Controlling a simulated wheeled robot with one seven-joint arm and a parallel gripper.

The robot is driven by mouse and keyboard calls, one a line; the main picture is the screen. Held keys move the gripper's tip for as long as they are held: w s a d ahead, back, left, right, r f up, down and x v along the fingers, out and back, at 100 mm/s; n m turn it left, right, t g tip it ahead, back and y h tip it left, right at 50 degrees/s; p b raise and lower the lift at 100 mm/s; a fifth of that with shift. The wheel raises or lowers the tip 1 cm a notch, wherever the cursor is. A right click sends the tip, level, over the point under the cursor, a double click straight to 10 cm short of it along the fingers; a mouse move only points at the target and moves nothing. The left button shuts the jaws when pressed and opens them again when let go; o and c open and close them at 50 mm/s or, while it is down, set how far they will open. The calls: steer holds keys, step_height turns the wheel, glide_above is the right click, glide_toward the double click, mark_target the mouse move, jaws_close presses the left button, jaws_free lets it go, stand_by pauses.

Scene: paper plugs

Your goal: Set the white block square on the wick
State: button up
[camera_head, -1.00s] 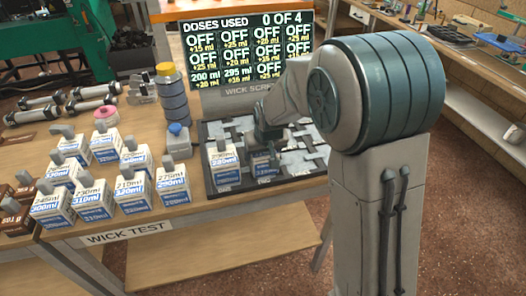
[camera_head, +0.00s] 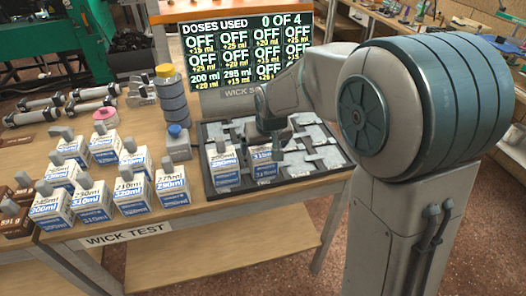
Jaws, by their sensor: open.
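A white block with a blue label (camera_head: 263,168) stands on the dark-framed wick tray (camera_head: 330,172), in its front middle part. My gripper (camera_head: 270,141) is over this block and open, with its fingers close around the block's top; whether they touch it cannot be told. A second white block (camera_head: 224,170) stands just left of it on the tray, with a grey knob on top. Pale interlaced strips show on the tray behind and to the right. The wick surface under the two blocks is hidden, so their exact seating cannot be seen.
Several more white blocks (camera_head: 128,196) stand in rows on the table left of the tray. A grey bottle with a yellow cap (camera_head: 172,98) and a blue-topped dispenser (camera_head: 177,145) stand behind them. A screen (camera_head: 250,50) at the back reads doses used 0 of 4.

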steer(key=v, duration=0.6)
steer(key=shift+r, duration=0.15)
steer(key=s+d+m, duration=0.1)
steer(key=s+d, duration=0.6)
steer(key=s, duration=0.3)
steer(key=s+d+f+m+g+h, duration=0.1)
steer(key=s+d+m, duration=0.1)
steer(key=s+d, duration=0.5)
steer(key=s, duration=0.4)
steer(key=shift+d+f, duration=0.2)
steer(key=shift+d, duration=0.05)
